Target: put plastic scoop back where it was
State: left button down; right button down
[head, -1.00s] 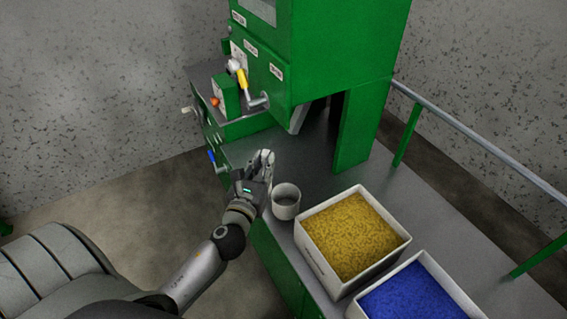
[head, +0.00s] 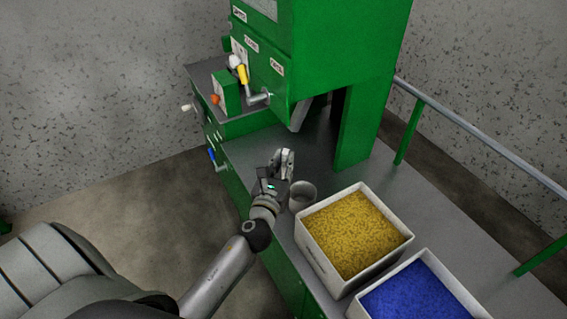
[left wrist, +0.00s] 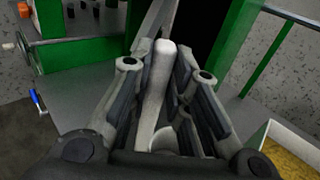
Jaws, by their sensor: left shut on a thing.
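The plastic scoop is a pale grey cup (head: 302,196) with a light straight handle. My left gripper (head: 284,162) is shut on the handle, just left of and above the cup in the head view. In the left wrist view the pale handle (left wrist: 159,85) stands between the two fingers, and part of the cup (left wrist: 166,140) shows below it. The scoop is over the grey bench top, close beside the bin of yellow pellets (head: 308,241). I cannot tell whether it touches the bench. My right gripper is not in view.
A bin of blue pellets (head: 468,300) stands nearer, right of the yellow one. The green machine (head: 318,45) rises behind my gripper, with a yellow-handled lever (head: 242,74). A rail (head: 465,128) runs along the right. Bare bench (head: 425,200) lies behind the bins.

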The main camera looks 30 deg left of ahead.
pick_arm(q)
jog(key=c, duration=1.4)
grip_release()
jog(key=shift+f, duration=0.1)
jog(key=shift+o, duration=0.2)
jog(key=shift+r, duration=0.2)
jog(key=shift+s+d+f, duration=0.1)
jog(key=shift+s+f, duration=0.05)
jog(key=shift+s, duration=0.2)
jog(key=b+v, duration=0.2)
jog(key=v, duration=0.9)
jog(key=shift+s, duration=0.15)
